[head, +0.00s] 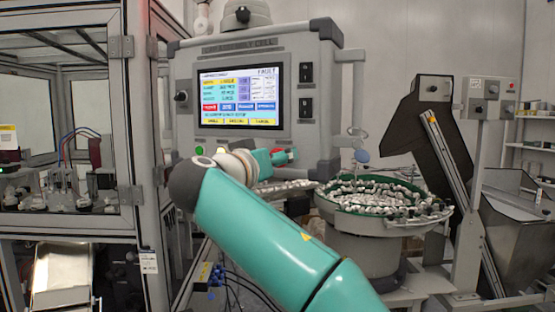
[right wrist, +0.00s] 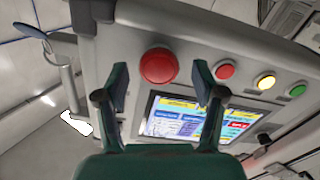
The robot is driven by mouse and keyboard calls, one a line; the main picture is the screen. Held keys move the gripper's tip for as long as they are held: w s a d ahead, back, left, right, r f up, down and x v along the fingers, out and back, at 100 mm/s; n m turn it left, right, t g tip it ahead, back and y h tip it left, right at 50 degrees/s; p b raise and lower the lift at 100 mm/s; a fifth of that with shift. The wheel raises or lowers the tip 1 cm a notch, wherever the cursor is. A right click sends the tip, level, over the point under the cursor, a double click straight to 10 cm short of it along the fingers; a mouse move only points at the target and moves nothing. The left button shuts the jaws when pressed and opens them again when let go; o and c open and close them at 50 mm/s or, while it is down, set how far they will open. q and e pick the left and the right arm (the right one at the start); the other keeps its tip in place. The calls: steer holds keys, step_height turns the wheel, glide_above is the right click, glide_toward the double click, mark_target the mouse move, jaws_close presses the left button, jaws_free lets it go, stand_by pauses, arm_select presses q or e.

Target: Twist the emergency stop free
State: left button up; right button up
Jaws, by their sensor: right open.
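The gripper is open and holds nothing. How far the fingertips are from the button in depth is hard to tell. In the head view my right arm reaches up to the panel's lower edge, and its gripper (head: 285,156) is small there, with red of the button (head: 279,158) partly showing. My left gripper is not in view.
The panel screen (head: 239,96) reads FAULT. A bowl feeder (head: 376,222) full of small parts stands right of my arm; a framed enclosure (head: 133,120) stands left.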

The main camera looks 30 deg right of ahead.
steer(key=v, duration=1)
steer(key=shift+s+a, duration=0.2)
steer(key=shift+s, duration=0.05)
